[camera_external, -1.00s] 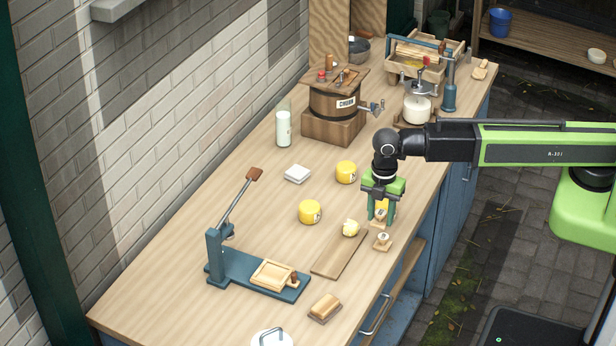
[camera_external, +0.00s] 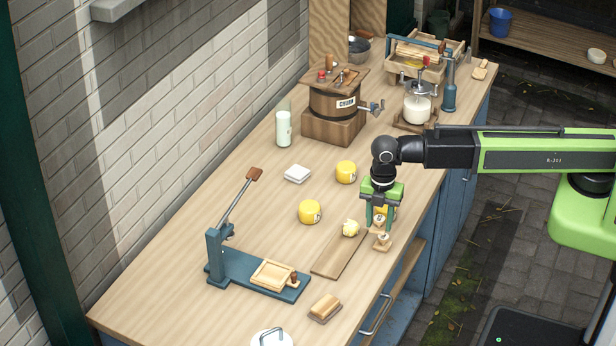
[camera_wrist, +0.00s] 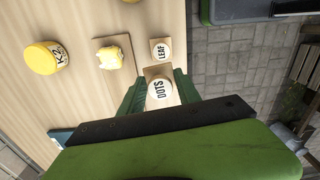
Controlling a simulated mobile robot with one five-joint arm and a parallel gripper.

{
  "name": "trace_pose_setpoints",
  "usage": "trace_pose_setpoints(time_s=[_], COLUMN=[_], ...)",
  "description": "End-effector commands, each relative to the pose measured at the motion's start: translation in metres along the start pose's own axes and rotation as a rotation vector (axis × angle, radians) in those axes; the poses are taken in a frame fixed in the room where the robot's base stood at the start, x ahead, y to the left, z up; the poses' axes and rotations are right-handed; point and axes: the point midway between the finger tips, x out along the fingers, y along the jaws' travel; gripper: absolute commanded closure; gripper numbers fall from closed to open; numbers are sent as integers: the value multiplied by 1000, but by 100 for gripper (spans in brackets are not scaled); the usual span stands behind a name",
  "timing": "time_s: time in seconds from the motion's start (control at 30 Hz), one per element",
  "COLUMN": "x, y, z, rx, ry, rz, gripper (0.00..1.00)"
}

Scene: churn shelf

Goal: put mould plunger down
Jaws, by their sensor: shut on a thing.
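My gripper (camera_external: 380,222) is over the right edge of the bench, pointing down. It is shut on a small wooden mould plunger (camera_external: 380,224) with a round pale top. In the wrist view this plunger (camera_wrist: 159,91) reads "DOTS" and sits between the green fingers (camera_wrist: 157,94). I cannot tell whether the held plunger's base touches the bench (camera_external: 180,275).
A long board (camera_external: 337,262) with a butter lump (camera_external: 350,228) lies to the left. The churn (camera_external: 335,105) stands behind. Bare wood lies between them.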

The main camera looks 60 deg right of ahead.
Motion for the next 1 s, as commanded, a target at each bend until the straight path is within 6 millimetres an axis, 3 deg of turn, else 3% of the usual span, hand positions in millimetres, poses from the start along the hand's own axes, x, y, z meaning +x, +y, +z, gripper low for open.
trace_pose_setpoints(time_s=[0.13,0.37,0.57,0.7,0.8,0.9,1.0], x=[-1,-4,-7,-10,-12,-13,-14], y=[35,92,147,177,186,185,180], z=[-4,45,128,209,264,307,335], rx=[-134,-189,-157,-80,-8,48,85], ry=[0,0,0,0,0,0,0], rz=[1,1,1,1,1,1,1], gripper=[100,100,100,100,100,100,100])
